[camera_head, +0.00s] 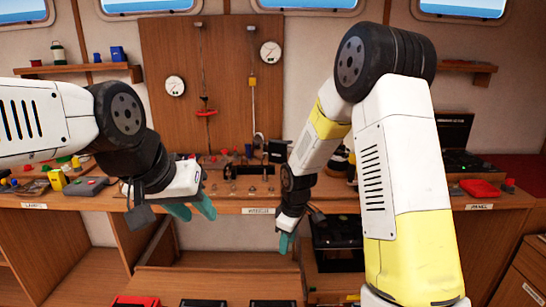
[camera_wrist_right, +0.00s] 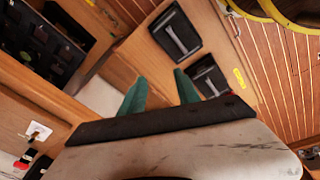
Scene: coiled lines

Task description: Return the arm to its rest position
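My left arm comes in from the left, and its gripper (camera_head: 193,210) hangs over the front edge of the wooden bench (camera_head: 230,204). Its two teal fingers stand apart with nothing seen between them. My right arm reaches down from the upper right, bent at the elbow. Its gripper (camera_head: 285,244) points downward in front of the bench, beside the black equipment box. In the right wrist view the right gripper's teal fingers (camera_wrist_right: 160,92) are apart, with only wood and dark trays seen beyond.
Several small items crowd the bench top, including a yellow block (camera_head: 57,180) and a red case (camera_head: 480,188). A black box (camera_head: 338,238) stands below the bench. Black trays (camera_wrist_right: 174,36) lie beyond the right fingers. A wooden panel (camera_head: 215,70) with gauges rises behind.

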